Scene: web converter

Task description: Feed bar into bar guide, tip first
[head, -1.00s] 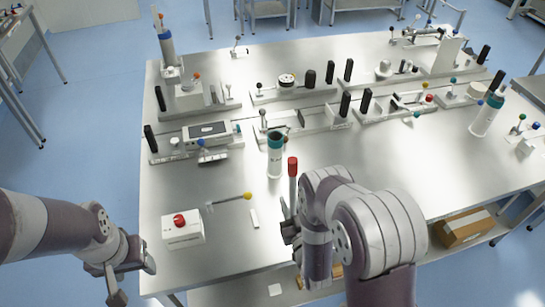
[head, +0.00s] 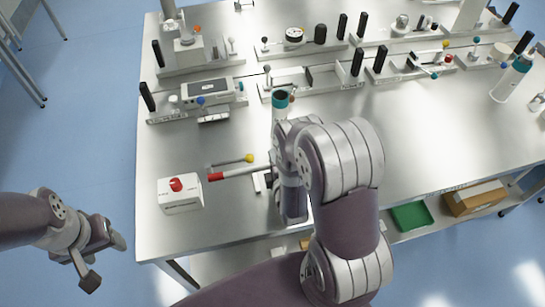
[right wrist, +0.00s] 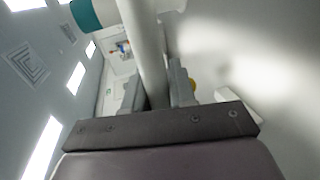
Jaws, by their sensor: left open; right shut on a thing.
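The grey bar with a red end (head: 217,177) is held nearly level in the head view, red end to the left. My right gripper (head: 274,178) is shut on it, partly hidden by my own arm. In the right wrist view the bar (right wrist: 148,55) runs up between the fingers (right wrist: 156,98). A white tube with a teal rim (head: 280,100) stands upright just behind my right arm, apart from the bar; its lower part is hidden. I cannot tell which fixture is the bar guide. My left gripper (head: 104,262) is open and empty, off the table's left front side.
A white box with a red button (head: 180,193) sits left of the bar. A thin rod with a yellow knob (head: 248,158) lies just behind the bar. Several fixtures with black posts line the table's back. Another teal-rimmed tube (head: 510,80) stands far right. The right middle is clear.

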